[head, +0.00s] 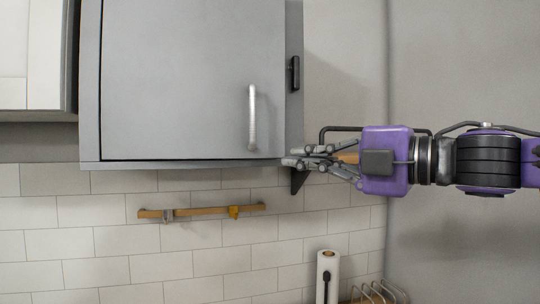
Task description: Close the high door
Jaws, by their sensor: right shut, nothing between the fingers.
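The high door (175,80) is the grey front of a wall cabinet, with a pale vertical handle (252,118) near its right side. It looks flush with the cabinet frame or nearly so; a small gap cannot be ruled out from this angle. My right gripper (290,162) comes in from the right, with its fingers shut and empty. Its fingertips are at the cabinet's lower right corner, below and right of the handle. I cannot tell whether they touch the cabinet. My left gripper is not in view.
Another cabinet (38,55) hangs at the left edge. A wooden rail (200,212) with hooks is on the tiled wall below. A paper roll (327,275) and a wire rack (380,292) stand at the bottom right. The space before the door is clear.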

